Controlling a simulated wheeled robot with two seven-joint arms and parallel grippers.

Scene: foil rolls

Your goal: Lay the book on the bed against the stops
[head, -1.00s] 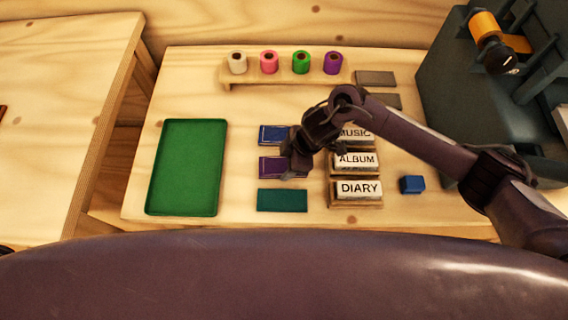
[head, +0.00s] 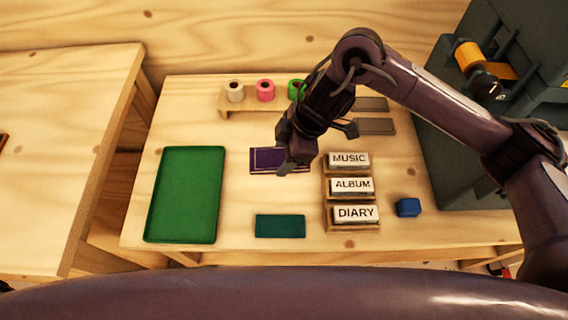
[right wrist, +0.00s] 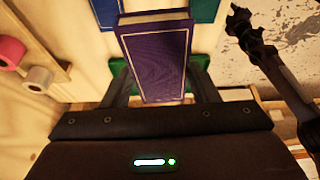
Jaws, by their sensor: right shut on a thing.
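A purple book (head: 265,160) with a light border line is held by my right gripper (head: 290,158), above the table. In the right wrist view the purple book (right wrist: 157,58) stands out between the two fingers, which are shut on it. A teal book (head: 280,226) lies flat on the table in front. A blue book (right wrist: 105,12) shows in the right wrist view; in the head view it is hidden. My left gripper (right wrist: 240,24) seems to be the dark claw in the right wrist view; its opening is unclear. I cannot make out the bed or its stops.
A green tray (head: 149,225) lies at the left. A stand with MUSIC, ALBUM and DIARY blocks (head: 353,214) and a small blue block (head: 408,207) are right of the books. Foil rolls (head: 265,91) stand behind. A dark machine (head: 465,150) fills the right side.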

